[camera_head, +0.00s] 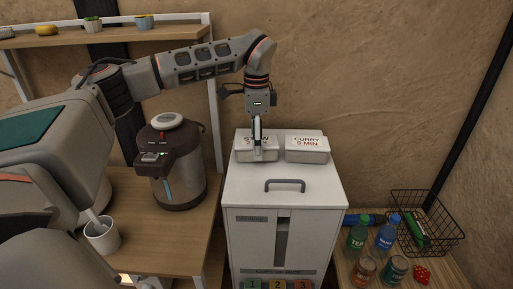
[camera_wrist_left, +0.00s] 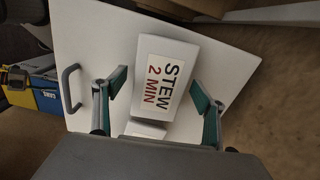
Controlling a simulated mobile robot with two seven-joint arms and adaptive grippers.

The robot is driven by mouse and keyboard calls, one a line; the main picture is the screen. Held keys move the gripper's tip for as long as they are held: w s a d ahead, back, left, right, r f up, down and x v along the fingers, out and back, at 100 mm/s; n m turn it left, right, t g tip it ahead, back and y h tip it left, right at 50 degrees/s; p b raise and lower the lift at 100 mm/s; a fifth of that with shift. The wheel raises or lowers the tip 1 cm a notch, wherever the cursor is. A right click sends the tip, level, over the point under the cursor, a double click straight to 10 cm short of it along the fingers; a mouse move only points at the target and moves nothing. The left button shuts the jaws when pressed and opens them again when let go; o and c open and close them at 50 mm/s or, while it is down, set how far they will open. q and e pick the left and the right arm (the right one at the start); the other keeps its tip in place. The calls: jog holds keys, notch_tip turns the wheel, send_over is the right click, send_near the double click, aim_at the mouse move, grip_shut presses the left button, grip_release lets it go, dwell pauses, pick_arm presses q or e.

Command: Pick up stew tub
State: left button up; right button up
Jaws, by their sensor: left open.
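The stew tub (camera_head: 243,152) is a white box with a label on its lid, on top of the white cabinet (camera_head: 240,190). In the left wrist view the tub (camera_wrist_left: 184,52) shows its label "STEW 2 MIN". My left gripper (camera_head: 257,145) is above the tub in the head view and covers part of its label. In the left wrist view my left gripper (camera_wrist_left: 158,88) is open, with one finger on each side of the tub and gaps visible. The curry tub (camera_head: 307,150), labelled "CURRY 5 MIN", sits just right of it.
A hot-water dispenser (camera_head: 178,165) and a white cup (camera_head: 101,235) stand on the wooden counter at left. A wire basket (camera_head: 440,232), bottles and cans stand at lower right. A wooden shelf (camera_head: 60,38) is at upper left. The cabinet top's front is clear behind its handle (camera_head: 285,183).

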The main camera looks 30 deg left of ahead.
pick_arm(q)
jog(key=c, duration=1.5)
jog(key=shift+o, duration=0.2)
jog(key=shift+r, duration=0.1)
